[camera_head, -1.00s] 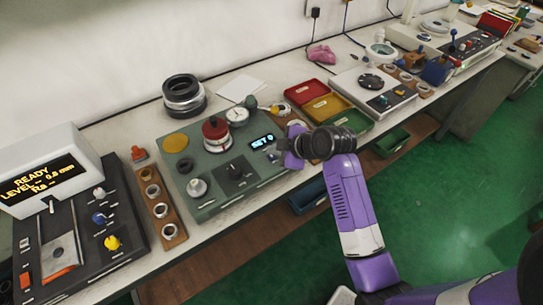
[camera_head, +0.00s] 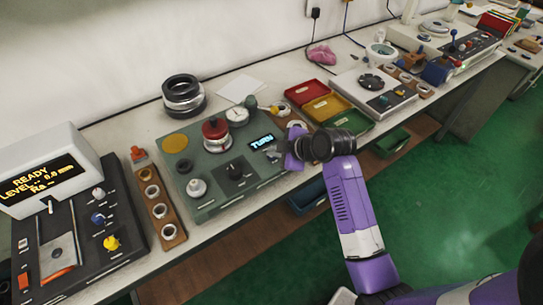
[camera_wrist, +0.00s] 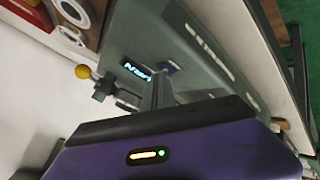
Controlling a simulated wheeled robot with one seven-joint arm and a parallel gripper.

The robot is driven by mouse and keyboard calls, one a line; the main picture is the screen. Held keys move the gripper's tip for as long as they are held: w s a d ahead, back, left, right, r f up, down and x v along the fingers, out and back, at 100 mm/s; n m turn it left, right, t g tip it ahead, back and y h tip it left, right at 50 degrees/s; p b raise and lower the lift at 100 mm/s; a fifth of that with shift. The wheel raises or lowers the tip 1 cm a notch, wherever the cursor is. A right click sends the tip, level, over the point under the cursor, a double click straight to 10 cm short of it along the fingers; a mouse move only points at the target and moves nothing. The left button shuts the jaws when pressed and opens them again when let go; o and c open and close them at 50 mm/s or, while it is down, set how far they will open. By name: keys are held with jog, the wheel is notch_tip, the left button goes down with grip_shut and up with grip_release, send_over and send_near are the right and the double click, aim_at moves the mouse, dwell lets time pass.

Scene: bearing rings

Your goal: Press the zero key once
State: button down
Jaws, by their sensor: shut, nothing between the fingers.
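The green-grey gauge unit (camera_head: 208,210) stands on the bench, with a small lit display (camera_head: 262,142) that reads "TURN". My gripper (camera_head: 272,152) is shut and empty, its tips low over the panel just below the display. In the wrist view the shut fingers (camera_wrist: 158,84) point at the panel beside the lit display (camera_wrist: 134,71). A small dark key (camera_wrist: 170,68) shows right at the fingertips; I cannot tell if they touch it or read its label. In the head view that spot is covered by my gripper.
Red, yellow and green trays (camera_head: 305,92) lie to the right. A yellow ball knob (camera_wrist: 83,72) shows near the fingers.

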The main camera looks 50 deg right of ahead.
aim_at(274, 158)
dwell(0.4)
jog(key=shift+r+p, duration=0.7)
jog(key=shift+p, duration=0.05)
notch_tip(274, 158, up, 5)
jog(key=p, duration=0.4)
dwell(0.9)
